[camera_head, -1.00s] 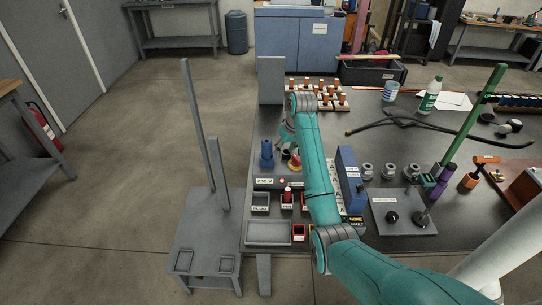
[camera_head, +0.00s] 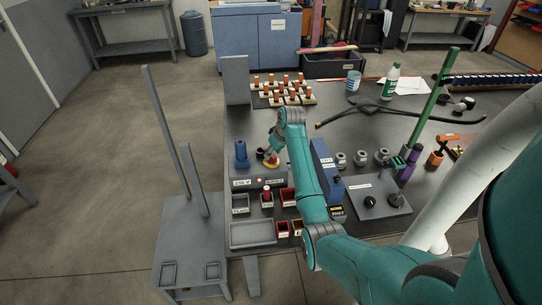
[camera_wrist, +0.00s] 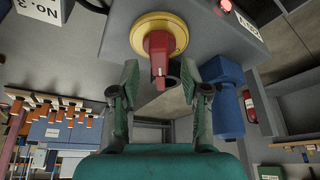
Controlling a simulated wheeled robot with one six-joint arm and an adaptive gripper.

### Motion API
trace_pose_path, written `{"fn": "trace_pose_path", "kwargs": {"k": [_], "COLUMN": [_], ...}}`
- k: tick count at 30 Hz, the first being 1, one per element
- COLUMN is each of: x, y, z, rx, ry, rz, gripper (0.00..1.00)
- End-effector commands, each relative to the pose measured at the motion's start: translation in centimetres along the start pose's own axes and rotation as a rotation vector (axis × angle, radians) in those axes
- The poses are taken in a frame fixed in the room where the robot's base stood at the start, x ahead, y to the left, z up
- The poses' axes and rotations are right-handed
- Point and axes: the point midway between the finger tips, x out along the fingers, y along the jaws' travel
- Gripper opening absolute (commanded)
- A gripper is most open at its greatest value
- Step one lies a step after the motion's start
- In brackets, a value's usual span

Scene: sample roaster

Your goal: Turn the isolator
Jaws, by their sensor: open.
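The isolator is a red handle on a round yellow base (camera_wrist: 160,35), fixed to a grey box face. In the wrist view the red handle (camera_wrist: 160,58) points towards my gripper (camera_wrist: 160,80). My gripper is open, with one finger to each side of the handle's end; I cannot tell whether either touches it. In the head view the isolator (camera_head: 271,163) sits on the labelled grey box, partly hidden by my gripper (camera_head: 271,149) just above it.
A blue part (camera_wrist: 228,95) stands close beside my right finger in the wrist view; it is the blue post (camera_head: 241,155) in the head view. A red lamp (camera_wrist: 226,6) is nearby. Small bins, a blue block (camera_head: 325,170) and orange-topped pieces (camera_head: 284,88) surround the arm.

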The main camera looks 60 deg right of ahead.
Motion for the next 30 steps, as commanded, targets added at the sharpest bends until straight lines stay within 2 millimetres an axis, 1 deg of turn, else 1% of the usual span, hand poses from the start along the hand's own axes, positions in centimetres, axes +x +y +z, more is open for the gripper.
{"fn": "trace_pose_path", "kwargs": {"k": [1, 3, 7, 11, 18, 20, 21, 23, 24, 30], "x": [0.8, 1.6, 2.6, 3.0, 3.0, 3.0, 3.0, 3.0, 3.0, 3.0], "y": [0.0, 0.0, 0.0, 0.0, 0.0, 0.0, 0.0, 0.0, 0.0, 0.0], "z": [0.0, 0.0, 0.0, 0.0, 0.0, 0.0, 0.0, 0.0, 0.0, 0.0], "rx": [0.0, 0.0, 0.0, 0.0, 0.0, 0.0, 0.0, 0.0, 0.0, -0.002], "ry": [-0.002, -0.001, 0.0, 0.0, 0.0, 0.0, 0.0, 0.0, 0.0, 0.0], "rz": [-0.001, 0.0, 0.0, 0.0, 0.0, 0.0, 0.0, 0.0, 0.0, -0.001], "gripper": [0.46, 0.46, 0.46, 0.46, 0.46, 0.31, 0.21, 0.06, 0.0, 0.0]}}
